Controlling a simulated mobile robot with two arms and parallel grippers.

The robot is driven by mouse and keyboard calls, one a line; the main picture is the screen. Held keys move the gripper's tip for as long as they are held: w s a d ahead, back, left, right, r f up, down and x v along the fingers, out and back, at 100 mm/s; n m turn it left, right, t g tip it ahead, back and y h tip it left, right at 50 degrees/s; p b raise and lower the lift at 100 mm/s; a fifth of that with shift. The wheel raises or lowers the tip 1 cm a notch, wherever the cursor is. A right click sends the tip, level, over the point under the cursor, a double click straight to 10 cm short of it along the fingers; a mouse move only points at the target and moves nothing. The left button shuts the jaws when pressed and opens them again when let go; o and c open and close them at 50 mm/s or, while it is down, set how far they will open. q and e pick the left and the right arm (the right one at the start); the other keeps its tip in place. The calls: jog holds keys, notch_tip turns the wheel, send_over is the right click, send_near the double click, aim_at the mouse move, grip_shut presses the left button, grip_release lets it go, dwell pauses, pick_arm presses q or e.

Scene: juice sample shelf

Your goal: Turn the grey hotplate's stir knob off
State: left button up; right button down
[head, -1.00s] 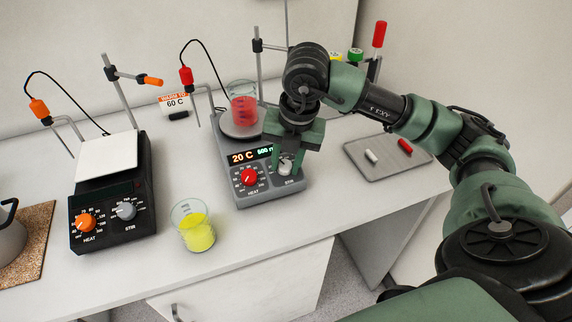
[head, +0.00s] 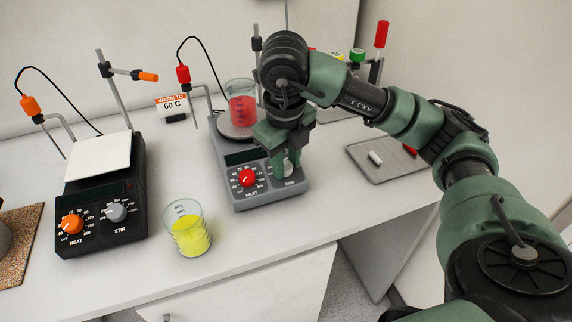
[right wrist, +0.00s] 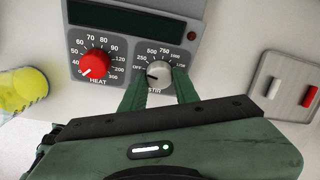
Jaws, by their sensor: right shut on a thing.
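The grey hotplate (head: 240,197) stands right of centre on the bench. Its stir knob (right wrist: 158,72) is silver-grey. In the right wrist view its dark pointer mark faces left, close to the OFF print. My right gripper (right wrist: 159,88) is shut on this knob from above, one finger on each side. In the head view the right gripper (head: 281,170) partly hides the knob. The red heat knob (right wrist: 94,64) is to its left, clear of the fingers. The display (right wrist: 126,18) is dark. My left gripper is not in view.
A beaker of red liquid (head: 242,105) stands on the hotplate's top. A beaker of yellow liquid (head: 189,232) stands front left of it. A black hotplate (head: 101,220) is farther left. A grey tray (head: 385,172) with a white and a red piece lies right.

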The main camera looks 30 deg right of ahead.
jog(key=shift+n, duration=1.1)
jog(key=c, duration=1.1)
grip_release()
jog(key=shift+o, duration=0.2)
jog(key=shift+r, duration=0.15)
notch_tip(320, 180, up, 8)
jog(key=s+a+p, duration=0.1)
jog(key=shift+f+p, duration=0.25)
jog(key=shift+p, duration=0.05)
jog(key=shift+r, duration=0.1)
